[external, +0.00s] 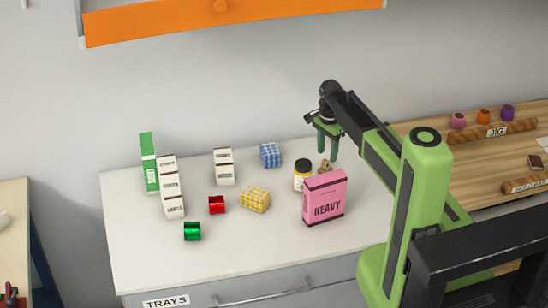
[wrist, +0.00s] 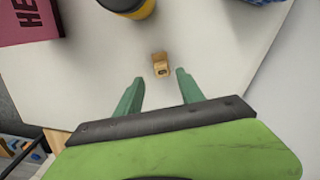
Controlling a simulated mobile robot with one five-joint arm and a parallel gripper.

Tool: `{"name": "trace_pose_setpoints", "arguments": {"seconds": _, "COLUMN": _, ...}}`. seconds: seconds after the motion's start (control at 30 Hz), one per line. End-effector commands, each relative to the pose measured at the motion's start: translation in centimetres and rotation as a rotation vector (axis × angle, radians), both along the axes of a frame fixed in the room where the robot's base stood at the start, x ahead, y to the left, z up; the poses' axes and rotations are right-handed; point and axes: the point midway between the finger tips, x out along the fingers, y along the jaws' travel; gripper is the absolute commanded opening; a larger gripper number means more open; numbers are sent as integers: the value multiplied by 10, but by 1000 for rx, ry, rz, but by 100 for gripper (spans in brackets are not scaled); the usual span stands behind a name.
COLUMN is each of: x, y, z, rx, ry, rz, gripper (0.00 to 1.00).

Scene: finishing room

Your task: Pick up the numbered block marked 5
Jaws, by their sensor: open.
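A small wooden block (wrist: 160,60) lies on the white worktop in the wrist view, just beyond the gap between my fingertips. A dark mark shows on its near face, but I cannot read it as a 5. In the external view the small brown block (external: 325,167) sits just right of the yellow-labelled jar, close below my fingers. My gripper (external: 328,154) is open and empty, pointing down above the worktop. Its two green fingers also show in the wrist view (wrist: 159,76), apart, with nothing between them.
The black-lidded jar (external: 302,178) and the pink HEAVY box (external: 325,197) stand close to the block. A blue checked packet (external: 270,155), a yellow checked packet (external: 255,199), and several boxes and rolls lie farther left. A wooden bench (external: 460,190) adjoins at right.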

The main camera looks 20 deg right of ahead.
Motion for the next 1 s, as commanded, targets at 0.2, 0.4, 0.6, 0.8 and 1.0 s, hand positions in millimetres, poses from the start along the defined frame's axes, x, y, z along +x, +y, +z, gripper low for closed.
{"name": "trace_pose_setpoints", "arguments": {"seconds": 0.2, "x": 4, "y": 0, "z": -40, "rx": 0, "ry": 0, "rz": 0, "gripper": 45}}
{"name": "trace_pose_setpoints", "arguments": {"seconds": 0.4, "x": 3, "y": 0, "z": -51, "rx": -1, "ry": 0, "rz": -1, "gripper": 45}}
{"name": "trace_pose_setpoints", "arguments": {"seconds": 0.6, "x": 3, "y": 0, "z": -48, "rx": -1, "ry": 0, "rz": -1, "gripper": 39}}
{"name": "trace_pose_setpoints", "arguments": {"seconds": 0.8, "x": 3, "y": 0, "z": -48, "rx": -1, "ry": 0, "rz": -1, "gripper": 13}}
{"name": "trace_pose_setpoints", "arguments": {"seconds": 1.0, "x": 3, "y": 0, "z": -48, "rx": -1, "ry": 0, "rz": -1, "gripper": 0}}
